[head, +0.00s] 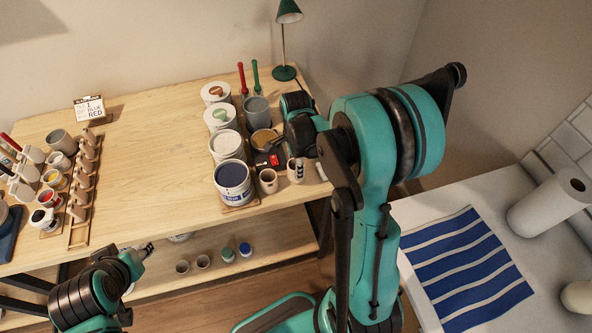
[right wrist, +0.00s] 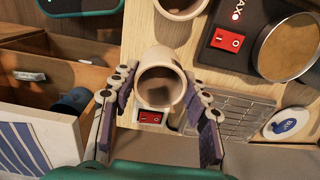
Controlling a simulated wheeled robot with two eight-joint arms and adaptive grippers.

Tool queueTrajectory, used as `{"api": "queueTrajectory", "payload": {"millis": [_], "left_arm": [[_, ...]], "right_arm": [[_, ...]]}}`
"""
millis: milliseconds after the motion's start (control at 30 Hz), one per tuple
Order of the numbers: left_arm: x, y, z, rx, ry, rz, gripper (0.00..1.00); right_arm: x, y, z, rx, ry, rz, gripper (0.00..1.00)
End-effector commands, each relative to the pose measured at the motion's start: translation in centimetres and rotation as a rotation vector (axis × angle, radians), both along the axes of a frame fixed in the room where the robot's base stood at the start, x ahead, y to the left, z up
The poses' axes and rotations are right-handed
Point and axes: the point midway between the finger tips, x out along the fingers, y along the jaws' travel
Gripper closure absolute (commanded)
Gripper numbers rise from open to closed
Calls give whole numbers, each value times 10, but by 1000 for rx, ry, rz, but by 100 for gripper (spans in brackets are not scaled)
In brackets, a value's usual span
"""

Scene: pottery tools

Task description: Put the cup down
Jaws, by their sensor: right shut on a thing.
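A small light beige cup (right wrist: 160,86) is between the fingers of my right gripper (right wrist: 158,75) in the right wrist view, its open mouth facing the camera. The fingers touch its two sides and are shut on it. In the head view my right gripper (head: 303,168) is at the right end of the wooden table, partly hidden by my arm. Whether the cup touches the surface under it I cannot tell. A second similar cup (head: 268,181) stands just left of it in the head view. My left gripper (head: 142,253) is low at the left, away from the cups, its fingers too small to read.
Paint tubs (head: 233,180) stand in a row left of the cups. A scale with a red switch (right wrist: 229,40) is close beside the held cup. The middle of the table (head: 150,165) is clear. A striped cloth (head: 465,265) lies on the white counter at right.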

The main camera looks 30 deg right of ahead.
Motion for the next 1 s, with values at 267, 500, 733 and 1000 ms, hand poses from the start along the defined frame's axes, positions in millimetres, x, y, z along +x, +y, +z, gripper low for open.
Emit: {"api": "queueTrajectory", "payload": {"millis": [267,500,733,1000], "left_arm": [[0,0,-7,0,0,0,60],[0,0,-11,0,0,0,60],[0,0,-10,0,0,0,60],[0,0,-6,0,0,0,60]], "right_arm": [[0,0,-24,0,0,0,84],[0,0,-28,0,0,0,84],[0,0,-27,0,0,0,33],[0,0,-22,0,0,0,33]]}}
